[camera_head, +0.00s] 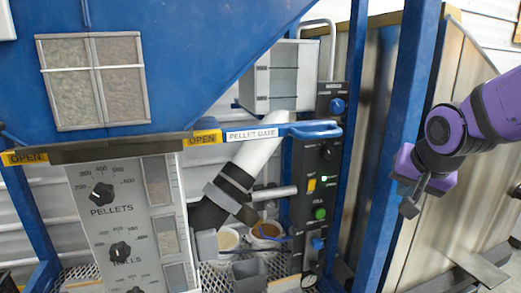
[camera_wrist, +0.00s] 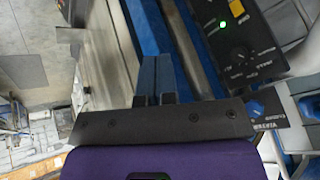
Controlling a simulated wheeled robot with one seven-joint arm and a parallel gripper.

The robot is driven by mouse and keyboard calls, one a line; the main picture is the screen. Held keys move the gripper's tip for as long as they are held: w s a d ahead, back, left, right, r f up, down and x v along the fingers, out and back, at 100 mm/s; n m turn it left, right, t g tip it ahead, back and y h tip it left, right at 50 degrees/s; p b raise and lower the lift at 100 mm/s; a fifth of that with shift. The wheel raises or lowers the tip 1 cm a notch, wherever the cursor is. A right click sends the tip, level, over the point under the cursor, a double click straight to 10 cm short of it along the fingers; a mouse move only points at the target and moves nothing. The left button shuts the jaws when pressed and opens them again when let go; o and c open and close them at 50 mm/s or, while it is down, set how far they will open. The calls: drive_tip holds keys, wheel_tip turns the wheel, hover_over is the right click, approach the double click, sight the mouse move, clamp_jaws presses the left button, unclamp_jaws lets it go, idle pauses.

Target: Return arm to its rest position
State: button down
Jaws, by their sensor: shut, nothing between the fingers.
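My gripper (camera_head: 411,208) is at the right of the head view, at the end of my purple arm. It is shut and holds nothing. The rest of my arm runs out of the picture at the right edge.
A blue hopper (camera_head: 190,60) fills the upper left. Below it are a dial panel (camera_head: 125,225), a "PELLET GATE" bar (camera_head: 252,134) and a black control box (camera_head: 312,200) with a lit green light. Cups (camera_head: 228,240) stand on a mesh shelf. A metal panel (camera_head: 440,230) stands behind my gripper.

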drive_tip(key=s+r+n, duration=0.2)
drive_tip(key=s+n, duration=0.1)
drive_tip(key=s, duration=0.5)
drive_tip(key=s+d+r+n+g, duration=0.1)
drive_tip(key=s+r+n, duration=0.1)
drive_tip(key=s, duration=0.6)
drive_tip(key=shift+s+d+r+n, duration=0.2)
drive_tip(key=shift+r+n, duration=0.2)
drive_tip(key=shift+r, duration=0.3)
